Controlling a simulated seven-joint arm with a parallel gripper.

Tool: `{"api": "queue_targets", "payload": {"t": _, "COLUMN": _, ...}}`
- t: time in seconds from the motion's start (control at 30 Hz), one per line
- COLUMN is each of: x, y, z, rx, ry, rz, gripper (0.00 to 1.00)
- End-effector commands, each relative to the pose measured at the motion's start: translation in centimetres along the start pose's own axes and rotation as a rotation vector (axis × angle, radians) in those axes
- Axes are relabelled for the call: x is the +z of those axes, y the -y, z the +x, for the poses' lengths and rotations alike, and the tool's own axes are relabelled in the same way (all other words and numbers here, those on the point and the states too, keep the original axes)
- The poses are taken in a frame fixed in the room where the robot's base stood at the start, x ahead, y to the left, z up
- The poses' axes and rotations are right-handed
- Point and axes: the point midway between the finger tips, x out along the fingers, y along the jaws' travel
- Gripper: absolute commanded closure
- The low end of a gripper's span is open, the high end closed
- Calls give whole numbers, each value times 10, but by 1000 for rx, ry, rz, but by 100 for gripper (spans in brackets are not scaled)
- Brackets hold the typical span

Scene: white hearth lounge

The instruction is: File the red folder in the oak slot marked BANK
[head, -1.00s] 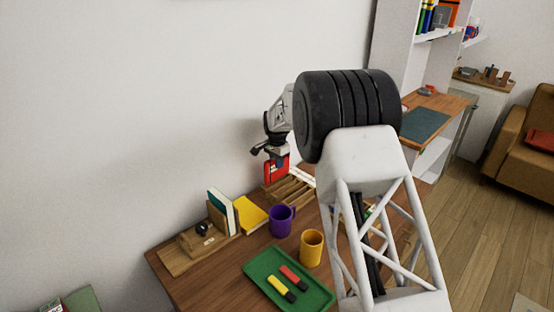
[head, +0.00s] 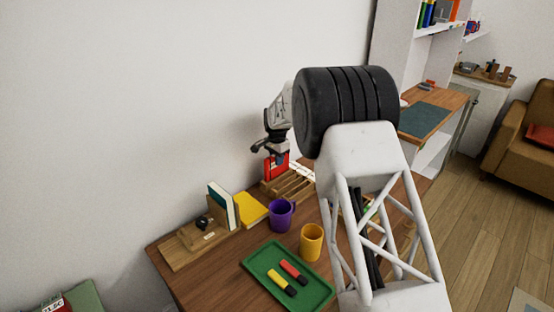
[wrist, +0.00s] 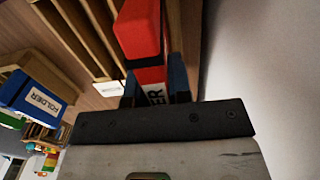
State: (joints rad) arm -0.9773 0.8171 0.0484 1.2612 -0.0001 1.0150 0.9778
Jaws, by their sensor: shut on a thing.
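The red folder (head: 276,167) is upright at the wall-side end of the oak slotted rack (head: 290,187). In the wrist view the red folder (wrist: 140,28) is between my fingers, with part of its lettering showing. My gripper (head: 274,151) is shut on the folder's upper part; its dark fingers show in the wrist view (wrist: 155,85). The oak dividers (wrist: 75,25) run beside the folder there. A small white label (wrist: 108,88) is on the rack edge, too blurred to read. I cannot tell which slot is BANK, or how deep the folder sits.
A blue folder (wrist: 35,98) shows at the left of the wrist view. On the desk are a purple mug (head: 281,215), a yellow mug (head: 311,242), a green tray (head: 262,264) with markers, and a wooden organiser (head: 182,247) with books. The white wall is close behind the rack.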

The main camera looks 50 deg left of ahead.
Motion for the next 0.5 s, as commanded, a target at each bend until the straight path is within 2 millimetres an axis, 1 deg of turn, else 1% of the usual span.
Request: {"api": "queue_targets", "payload": {"t": 0.5, "x": 0, "y": 0, "z": 9, "rx": 0, "ry": 0, "rz": 0, "gripper": 100}}
